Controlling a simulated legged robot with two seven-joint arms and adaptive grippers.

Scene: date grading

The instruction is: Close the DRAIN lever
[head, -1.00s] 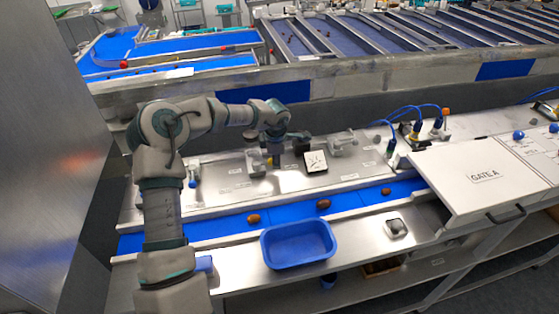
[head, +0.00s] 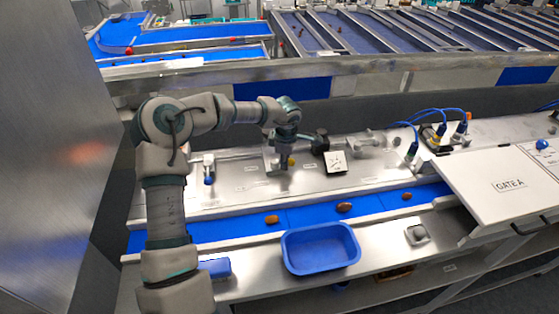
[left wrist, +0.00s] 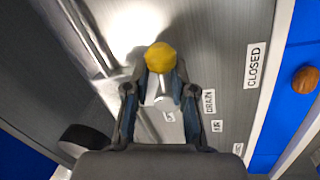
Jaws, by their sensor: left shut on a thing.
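The DRAIN lever has a yellow knob (left wrist: 161,57) on a pale metal stem. The knob also shows in the head view (head: 291,161), on the steel panel behind the blue belt. My left gripper (left wrist: 160,88) is shut on the lever, with a finger on each side of the stem just below the knob. It also shows in the head view (head: 284,157). The DRAIN label (left wrist: 208,102) lies on the panel beside the right finger. A CLOSED label (left wrist: 255,65) lies further right. The lever's base is hidden by the gripper. My right gripper is not in view.
A square gauge (head: 336,161) stands just right of the gripper. A blue-knobbed lever (head: 209,179) stands to the left. Brown dates (head: 344,208) lie on the blue belt (head: 300,219). A blue tub (head: 320,270) sits in front. The GATE A cover (head: 480,195) is at right.

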